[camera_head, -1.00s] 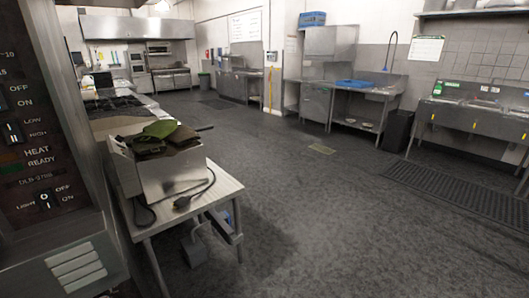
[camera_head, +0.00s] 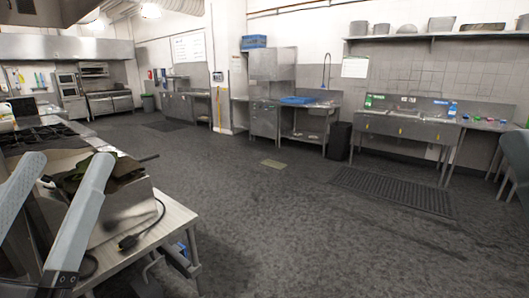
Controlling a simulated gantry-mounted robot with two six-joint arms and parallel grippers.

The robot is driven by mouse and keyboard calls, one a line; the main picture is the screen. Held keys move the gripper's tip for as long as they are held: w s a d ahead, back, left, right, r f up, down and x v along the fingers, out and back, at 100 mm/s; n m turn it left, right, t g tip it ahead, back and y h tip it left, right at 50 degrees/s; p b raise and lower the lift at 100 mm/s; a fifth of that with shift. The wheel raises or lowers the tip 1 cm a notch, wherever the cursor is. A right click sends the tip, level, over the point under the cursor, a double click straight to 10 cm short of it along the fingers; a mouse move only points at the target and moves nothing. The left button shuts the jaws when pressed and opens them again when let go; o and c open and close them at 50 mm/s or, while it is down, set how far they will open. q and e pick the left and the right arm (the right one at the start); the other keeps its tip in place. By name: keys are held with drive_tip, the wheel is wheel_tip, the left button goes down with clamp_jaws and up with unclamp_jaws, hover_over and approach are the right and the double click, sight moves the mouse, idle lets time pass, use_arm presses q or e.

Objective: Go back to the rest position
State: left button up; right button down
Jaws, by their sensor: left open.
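My left gripper (camera_head: 70,165) is at the lower left of the head view. Its two long grey fingers stand apart, pointing up, and nothing is held between them. The fingers are in front of the worktable and partly cover a steel box (camera_head: 125,210) with dark and green cloths (camera_head: 128,168) on it. I cannot tell whether the fingers touch the box. My right gripper cannot be made out.
The steel worktable (camera_head: 172,222) with a black cord stands at the lower left, with a stove (camera_head: 40,138) behind it. The dark floor (camera_head: 270,220) is clear in the middle. Sinks (camera_head: 405,125) line the far wall. A grey-green shape (camera_head: 516,152) at the right edge is unclear.

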use_arm(q)
drive_tip(key=s+d+r+t+h+p, duration=0.1)
drive_tip(key=s+r+p, duration=0.2)
drive_tip(key=r, duration=0.3)
drive_tip(key=s+r+t+h+p, duration=0.1)
drive_tip(key=s+r+p, duration=0.15)
drive_tip(key=r, duration=0.35)
wheel_tip(320, 180, up, 35)
drive_tip(key=w+y+p, duration=0.1)
drive_tip(key=p, duration=3.4)
drive_tip(key=shift+m, duration=0.3)
use_arm(e)
wheel_tip(320, 180, up, 44)
drive_tip(key=shift+f, duration=0.25)
